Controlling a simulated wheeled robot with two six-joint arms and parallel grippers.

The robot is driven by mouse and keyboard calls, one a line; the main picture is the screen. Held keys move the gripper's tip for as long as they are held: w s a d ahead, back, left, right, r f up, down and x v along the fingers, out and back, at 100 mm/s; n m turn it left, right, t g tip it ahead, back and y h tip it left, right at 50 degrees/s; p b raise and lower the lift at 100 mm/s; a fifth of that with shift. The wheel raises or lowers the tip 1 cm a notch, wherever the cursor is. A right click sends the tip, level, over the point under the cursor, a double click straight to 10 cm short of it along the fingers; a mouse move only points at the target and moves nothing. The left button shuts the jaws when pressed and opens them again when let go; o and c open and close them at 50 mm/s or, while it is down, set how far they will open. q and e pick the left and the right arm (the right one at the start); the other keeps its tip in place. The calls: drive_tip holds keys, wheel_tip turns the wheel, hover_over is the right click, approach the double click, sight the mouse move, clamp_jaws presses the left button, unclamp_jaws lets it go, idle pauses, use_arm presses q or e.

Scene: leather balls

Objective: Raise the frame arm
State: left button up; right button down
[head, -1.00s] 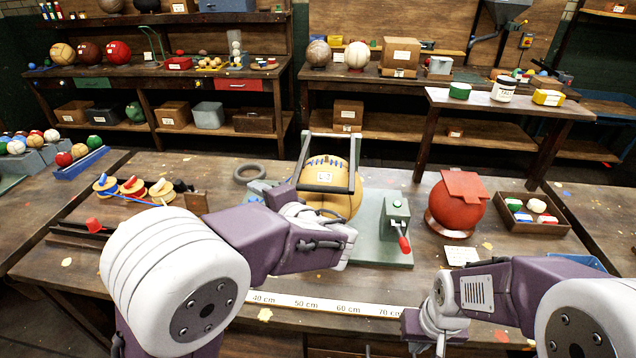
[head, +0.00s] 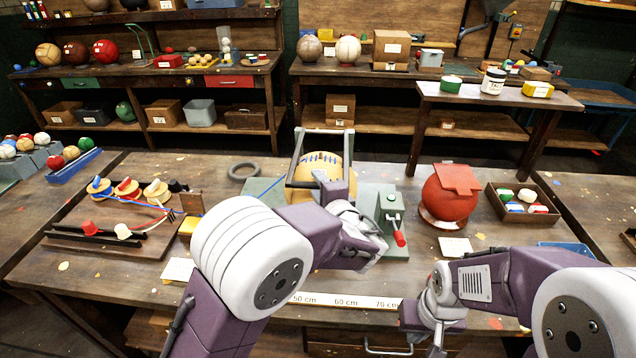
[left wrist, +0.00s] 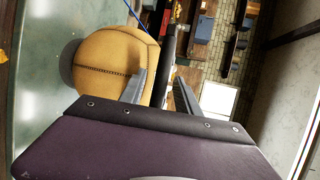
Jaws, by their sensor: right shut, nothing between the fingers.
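The frame arm (head: 349,165) is a grey metal U standing around a tan leather ball (head: 317,168) with blue lacing, on a grey-green base plate (head: 395,250). My left gripper (left wrist: 162,76) is at the right side of the frame and ball; its fingertips are hidden in the head view behind my wrist. In the left wrist view the fingers are apart, with a dark bar (left wrist: 169,45) showing between or beyond them; contact cannot be told. The ball (left wrist: 112,62) is left of the fingers there. My right gripper (head: 437,345) is shut and empty at the front edge.
A red-handled clamp block (head: 391,212) stands right of the ball. Further right are a red ball (head: 448,200) and a tray (head: 550,217) of small balls. A ruler (head: 345,301) runs along the front.

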use_arm(q)
drive_tip(key=shift+w+a, duration=0.15)
clamp_jaws()
idle(1.4)
